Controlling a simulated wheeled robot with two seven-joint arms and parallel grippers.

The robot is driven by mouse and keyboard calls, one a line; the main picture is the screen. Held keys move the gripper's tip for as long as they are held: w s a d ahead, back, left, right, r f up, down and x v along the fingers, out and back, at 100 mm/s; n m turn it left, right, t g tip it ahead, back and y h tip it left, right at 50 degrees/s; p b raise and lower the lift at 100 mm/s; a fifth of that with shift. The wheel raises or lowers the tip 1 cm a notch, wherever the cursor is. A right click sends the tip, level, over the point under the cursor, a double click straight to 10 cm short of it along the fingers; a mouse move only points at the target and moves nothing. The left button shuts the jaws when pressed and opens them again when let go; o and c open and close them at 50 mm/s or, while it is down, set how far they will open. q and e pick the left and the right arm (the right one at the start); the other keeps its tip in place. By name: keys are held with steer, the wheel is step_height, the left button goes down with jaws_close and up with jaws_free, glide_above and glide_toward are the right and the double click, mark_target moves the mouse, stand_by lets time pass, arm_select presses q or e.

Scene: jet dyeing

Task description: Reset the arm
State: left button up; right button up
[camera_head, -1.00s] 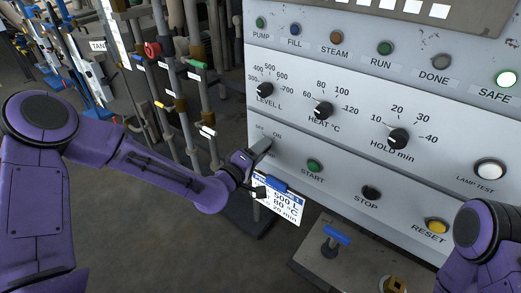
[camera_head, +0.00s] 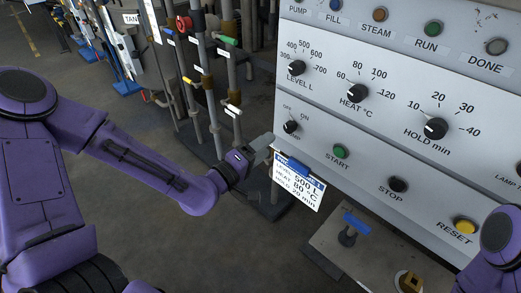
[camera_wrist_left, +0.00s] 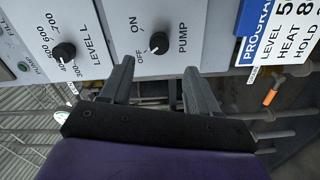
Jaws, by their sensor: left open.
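My left gripper (camera_head: 264,147) is open and empty in the head view, just left of and below the pump knob (camera_head: 291,127) on the grey control panel (camera_head: 375,150). In the left wrist view its two fingers (camera_wrist_left: 158,70) stand apart, with the pump knob (camera_wrist_left: 159,42) beyond and between their tips, not gripped. The knob has OFF and ON marks; its exact setting is too small to tell surely. My right arm (camera_head: 497,250) shows only as a purple link at the lower right; its gripper is out of view.
A program card (camera_head: 300,184) hangs at the panel's lower left edge, close to my left gripper. Below stands a blue-handled valve (camera_head: 356,222) on a metal plate. Pipes with coloured valves (camera_head: 200,70) stand behind on the left. Open floor (camera_head: 200,255) lies below the left arm.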

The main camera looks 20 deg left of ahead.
arm_select(q)
steer(key=shift+s+a, duration=0.1)
steer(key=shift+s, duration=0.4)
steer(key=s+a+f+g+y, duration=0.4)
steer(key=s+f, duration=0.1)
steer(key=f, duration=0.6)
steer(key=s+a+f+g+y, duration=0.3)
steer(key=s+f+g, duration=0.1)
steer(key=f, duration=0.6)
steer(key=s+a+f+m+g+y, duration=0.1)
steer(key=s+f+m+g, duration=0.1)
steer(key=s+f, duration=0.3)
steer(key=s+a+f+m+g+y, duration=0.1)
steer(key=s+f, duration=0.4)
steer(key=s, duration=0.8)
steer(key=a+m+g, duration=0.1)
steer(key=g, duration=0.1)
steer(key=shift+f+g+y, duration=0.3)
steer(key=shift+f+g, duration=0.05)
steer(key=shift+g, duration=0.05)
steer(key=shift+w+a, duration=0.1)
